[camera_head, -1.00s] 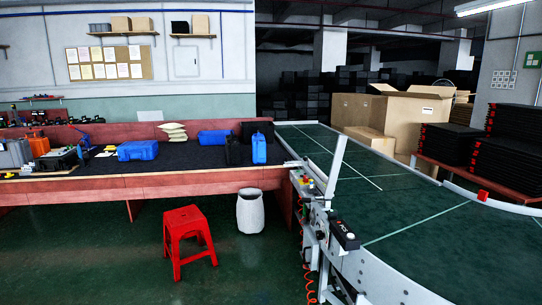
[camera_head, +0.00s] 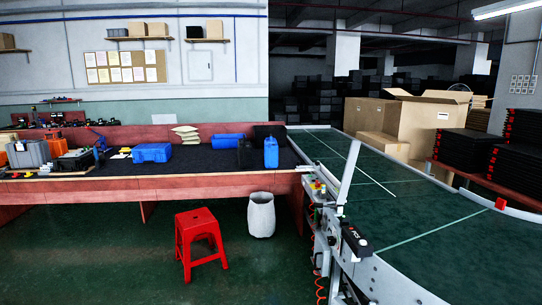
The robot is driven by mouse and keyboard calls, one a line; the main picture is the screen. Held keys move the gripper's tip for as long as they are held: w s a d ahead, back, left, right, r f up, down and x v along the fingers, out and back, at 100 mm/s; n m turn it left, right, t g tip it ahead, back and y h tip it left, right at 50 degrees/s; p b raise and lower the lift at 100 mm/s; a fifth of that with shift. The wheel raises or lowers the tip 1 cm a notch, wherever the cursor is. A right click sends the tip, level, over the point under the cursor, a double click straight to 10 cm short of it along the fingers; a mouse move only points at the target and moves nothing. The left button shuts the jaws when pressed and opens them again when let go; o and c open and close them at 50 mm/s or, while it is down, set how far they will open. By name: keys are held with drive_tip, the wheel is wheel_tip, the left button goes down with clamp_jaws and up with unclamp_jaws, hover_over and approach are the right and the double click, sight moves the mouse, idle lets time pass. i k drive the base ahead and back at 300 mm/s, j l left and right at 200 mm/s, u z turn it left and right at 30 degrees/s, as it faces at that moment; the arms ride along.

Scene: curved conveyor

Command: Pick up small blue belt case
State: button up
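Several blue cases are on the dark top of the long red workbench (camera_head: 95,187). A blue case (camera_head: 151,153) lies flat at the left part of the bench. A second blue case (camera_head: 227,139) lies further back, right of the middle. A third blue case (camera_head: 271,153) stands upright near the bench's right end, beside a black case (camera_head: 247,156). I cannot tell which one is the small blue belt case. No blue case shows on the green conveyor belt (camera_head: 455,215). My gripper is not in view.
A red stool (camera_head: 200,235) and a white bin (camera_head: 261,215) stand on the floor before the bench. The conveyor frame with its control box (camera_head: 355,240) fills the right foreground. Cardboard boxes (camera_head: 425,115) and black stacked cases (camera_head: 515,150) stand beyond the belt. The left floor is open.

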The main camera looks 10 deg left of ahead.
sight(271, 147)
drive_tip(key=i+j+u, duration=0.75)
drive_tip(key=i+u, duration=0.2)
drive_tip(key=i+j+u, duration=0.15)
drive_tip(key=i+u, duration=0.3)
drive_tip(key=i+z, duration=0.15)
drive_tip(key=i, duration=0.4)
drive_tip(key=i+j+z, duration=0.1)
drive_tip(key=i, duration=0.4)
drive_tip(key=i+j+z, duration=0.15)
drive_tip(key=i, duration=0.35)
drive_tip(key=i+l+z, duration=0.2)
drive_tip(key=i+z, duration=0.2)
drive_tip(key=i, duration=0.2)
drive_tip(key=i+z, duration=0.35)
drive_tip(key=i, duration=0.2)
drive_tip(key=i+j+z, duration=0.15)
drive_tip(key=i+z, duration=0.25)
drive_tip(key=i, duration=0.2)
drive_tip(key=i+l+u, duration=0.15)
drive_tip(key=i, duration=0.35)
drive_tip(key=i+l+u, duration=0.15)
drive_tip(key=i, duration=0.3)
drive_tip(key=i+l+u, duration=0.15)
drive_tip(key=i, duration=0.3)
